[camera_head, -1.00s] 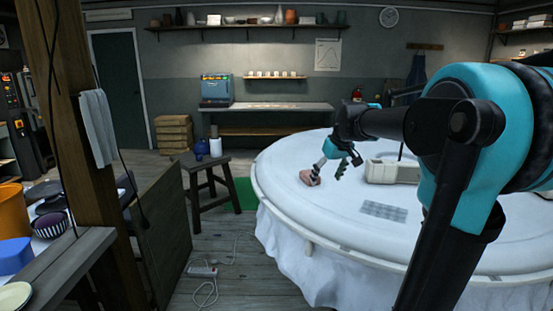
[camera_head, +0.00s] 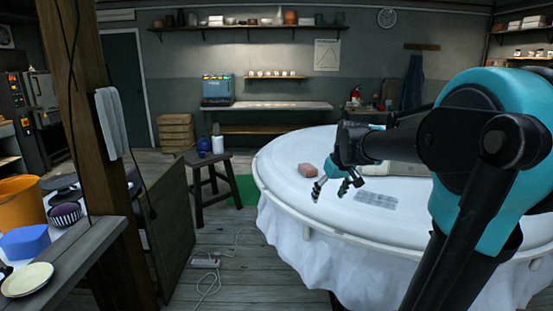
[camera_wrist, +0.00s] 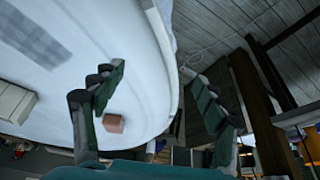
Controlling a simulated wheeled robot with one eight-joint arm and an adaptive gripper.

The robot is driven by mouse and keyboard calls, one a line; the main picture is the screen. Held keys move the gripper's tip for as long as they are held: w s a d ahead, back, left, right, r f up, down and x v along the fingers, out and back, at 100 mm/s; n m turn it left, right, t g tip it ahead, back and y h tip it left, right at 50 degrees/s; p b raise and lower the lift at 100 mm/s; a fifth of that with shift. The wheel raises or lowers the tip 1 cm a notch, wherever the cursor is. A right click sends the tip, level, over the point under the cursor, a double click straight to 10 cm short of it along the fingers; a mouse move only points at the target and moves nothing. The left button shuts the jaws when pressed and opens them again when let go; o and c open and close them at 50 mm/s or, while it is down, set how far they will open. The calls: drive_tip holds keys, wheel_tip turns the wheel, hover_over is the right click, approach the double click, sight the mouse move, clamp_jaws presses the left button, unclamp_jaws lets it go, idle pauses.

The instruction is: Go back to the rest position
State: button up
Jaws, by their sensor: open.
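My gripper (camera_head: 331,190) is open and empty above the near left part of the round white table (camera_head: 285,200). In the wrist view its two fingers (camera_wrist: 155,100) stand wide apart with nothing between their tips. A small pinkish-brown block (camera_head: 307,170) lies on the table beyond the gripper, apart from it. The block also shows in the wrist view (camera_wrist: 114,123), close to one finger. My arm hides much of the table's right side.
A grey patterned mat (camera_head: 376,200) lies on the table right of my gripper. A pale box (camera_head: 405,169) is partly hidden behind my arm. A dark stool (camera_head: 205,175) stands left of the table. A wooden post (camera_head: 88,120) and a cabinet (camera_head: 165,225) are at the left.

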drive_tip(key=s+d+f+m+h, duration=0.1)
drive_tip(key=s+f+m, duration=0.2)
drive_tip(key=s+f, duration=1.6)
drive_tip(key=shift+s+d, duration=0.35)
drive_tip(key=shift+s, duration=0.6)
drive_tip(key=shift+f, duration=0.1)
